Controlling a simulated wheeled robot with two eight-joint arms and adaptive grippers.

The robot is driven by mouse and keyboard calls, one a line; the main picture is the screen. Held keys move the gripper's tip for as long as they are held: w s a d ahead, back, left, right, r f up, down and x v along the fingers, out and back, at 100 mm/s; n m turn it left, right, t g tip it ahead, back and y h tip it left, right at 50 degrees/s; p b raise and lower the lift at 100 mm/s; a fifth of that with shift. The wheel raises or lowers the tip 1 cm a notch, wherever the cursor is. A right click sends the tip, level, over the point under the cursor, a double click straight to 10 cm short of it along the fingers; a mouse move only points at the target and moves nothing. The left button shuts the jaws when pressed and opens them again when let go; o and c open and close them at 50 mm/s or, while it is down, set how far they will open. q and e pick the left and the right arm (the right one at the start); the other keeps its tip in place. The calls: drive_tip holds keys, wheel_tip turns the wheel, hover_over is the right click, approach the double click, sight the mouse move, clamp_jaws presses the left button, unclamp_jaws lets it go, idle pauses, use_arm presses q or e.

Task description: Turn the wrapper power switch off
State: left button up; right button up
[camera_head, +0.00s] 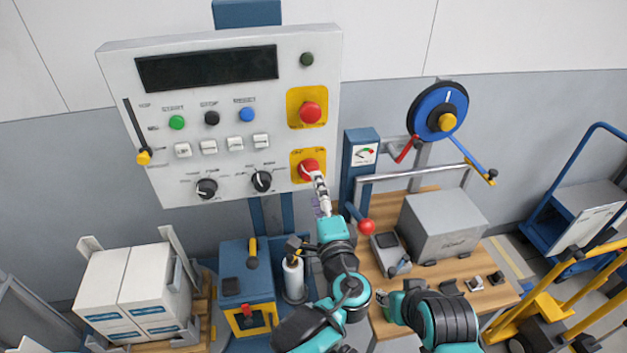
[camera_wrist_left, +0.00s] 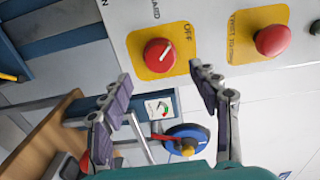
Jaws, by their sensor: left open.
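The wrapper power switch is a red rotary knob (camera_head: 308,168) on a yellow plate at the lower right of the white control panel (camera_head: 225,110). In the left wrist view the knob (camera_wrist_left: 159,56) shows a short white mark slanting up and right, roughly towards the printed word OFF. My left gripper (camera_head: 320,184) is in front of the knob, partly overlapping it in the head view. In the wrist view its fingers (camera_wrist_left: 162,80) are spread, one on each side below the knob, with nothing between them. Contact cannot be told. My right gripper (camera_head: 384,299) is low over the workbench, its fingers unclear.
A red mushroom button (camera_head: 310,112) on yellow sits just above the switch; it also shows in the wrist view (camera_wrist_left: 272,40). A black selector (camera_head: 262,180) is to the left. A blue gauge post (camera_head: 362,158) and a workbench (camera_head: 490,296) stand to the right.

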use_arm(q)
drive_tip(key=s+d, duration=0.1)
drive_tip(key=s, duration=0.5)
idle(0.3)
drive_tip(key=a+f+n+g+y, duration=0.1)
drive_tip(key=a+f+n+g, duration=0.25)
drive_tip(key=a, duration=0.35)
drive_tip(key=a+f+n+g+y, duration=0.1)
drive_tip(key=a+f+n+g, duration=0.2)
drive_tip(key=a, duration=0.4)
drive_tip(key=s+a+f+n+g+h, duration=0.4)
drive_tip(key=s+a+f+n+h, duration=0.1)
drive_tip(key=s+n, duration=0.4)
wheel_tip(320, 180, down, 2)
drive_tip(key=shift+s+a, duration=0.6)
drive_tip(key=shift+s, duration=0.5)
